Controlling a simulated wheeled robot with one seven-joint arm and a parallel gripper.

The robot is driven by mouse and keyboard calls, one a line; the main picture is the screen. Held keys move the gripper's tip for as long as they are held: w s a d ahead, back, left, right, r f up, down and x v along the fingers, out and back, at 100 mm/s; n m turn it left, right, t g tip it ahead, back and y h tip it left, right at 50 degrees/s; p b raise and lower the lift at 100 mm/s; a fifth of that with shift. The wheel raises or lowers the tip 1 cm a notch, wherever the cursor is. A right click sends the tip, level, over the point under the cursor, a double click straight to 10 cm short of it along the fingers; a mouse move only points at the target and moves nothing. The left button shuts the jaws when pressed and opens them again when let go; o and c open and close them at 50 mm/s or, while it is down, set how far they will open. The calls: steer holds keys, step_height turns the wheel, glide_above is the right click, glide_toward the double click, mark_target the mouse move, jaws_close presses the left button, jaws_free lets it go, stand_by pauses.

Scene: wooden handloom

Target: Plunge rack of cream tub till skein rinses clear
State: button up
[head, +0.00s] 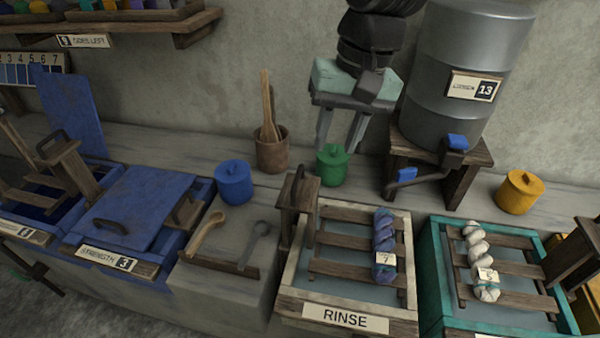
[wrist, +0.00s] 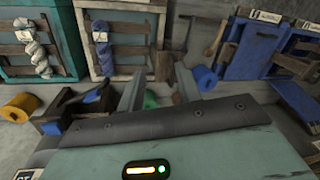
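The cream tub (head: 293,300) stands at the lower centre right in the head view, with a RINSE plate on its front. Its wooden rack (head: 341,241) lies across the opening over grey-blue liquid, and an upright wooden handle (head: 298,197) rises at its left side. A blue-purple skein (head: 384,232) with a tag marked 7 hangs along the rack's right part. The skein also shows in the wrist view (wrist: 101,50). My gripper (head: 342,130) is open and empty, with its fingers pointing down behind the tub and above the counter. Its two fingers are apart in the wrist view (wrist: 158,90).
A teal tub (head: 435,285) with a white skein stands to the right. A metal drum (head: 462,70) on a stand, a green pot (head: 332,168), a blue pot (head: 234,182) and a yellow pot (head: 518,193) stand behind the tubs.

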mark_target(299, 174)
steer(key=w+a+m, duration=0.3)
steer(key=w+m, duration=0.1)
steer(key=w, duration=0.7)
steer(key=a+f, duration=0.1)
steer(key=f, duration=0.4)
steer(key=a+f+p, duration=0.1)
steer(key=f, duration=0.5)
steer(key=a+f+p, duration=0.1)
steer(key=f, duration=0.4)
steer(key=shift+w+f, duration=0.25)
steer(key=shift+f, duration=0.15)
steer(key=shift+d, duration=0.1)
jaws_close()
